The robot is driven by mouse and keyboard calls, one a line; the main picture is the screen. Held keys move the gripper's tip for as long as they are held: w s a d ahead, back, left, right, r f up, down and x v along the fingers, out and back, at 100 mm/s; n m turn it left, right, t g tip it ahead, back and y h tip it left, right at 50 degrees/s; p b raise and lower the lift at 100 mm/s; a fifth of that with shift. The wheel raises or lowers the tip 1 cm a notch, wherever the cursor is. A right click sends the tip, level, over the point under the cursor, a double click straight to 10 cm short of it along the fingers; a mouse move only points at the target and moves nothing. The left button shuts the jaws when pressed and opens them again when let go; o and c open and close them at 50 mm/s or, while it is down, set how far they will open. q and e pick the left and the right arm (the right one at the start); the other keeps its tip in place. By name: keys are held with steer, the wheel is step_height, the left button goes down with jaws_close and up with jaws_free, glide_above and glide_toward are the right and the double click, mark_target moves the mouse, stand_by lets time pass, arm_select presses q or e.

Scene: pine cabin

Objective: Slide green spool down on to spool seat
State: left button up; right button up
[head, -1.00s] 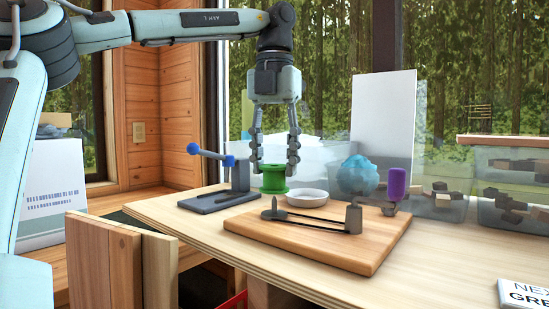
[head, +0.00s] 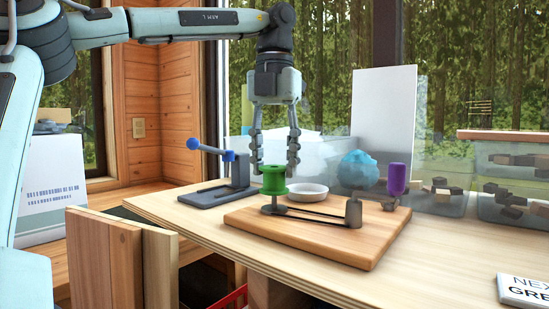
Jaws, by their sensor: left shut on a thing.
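My left gripper (head: 274,172) points down and is shut on the green spool (head: 273,181), with a finger at each side of it. The top of the seat's pin is hidden by the spool. I cannot tell whether the pin is inside the spool's hole or behind its rim. A dark band runs from the seat to a grey post (head: 354,212) at the board's right. My right gripper does not show.
A grey stand with a blue-knobbed lever (head: 210,150) is left of the board. A white dish (head: 306,191), a blue crumpled ball (head: 358,170) and a purple spool (head: 397,180) are behind it. Clear bins stand at the back right. The table's front right is mostly bare.

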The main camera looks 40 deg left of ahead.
arm_select(q)
steer(key=shift+f+b, duration=0.3)
steer(key=shift+f, duration=0.3)
steer(key=o, duration=1.4)
steer(key=shift+r, duration=0.1)
step_height(320, 180, up, 7)
steer(key=shift+r, duration=0.2)
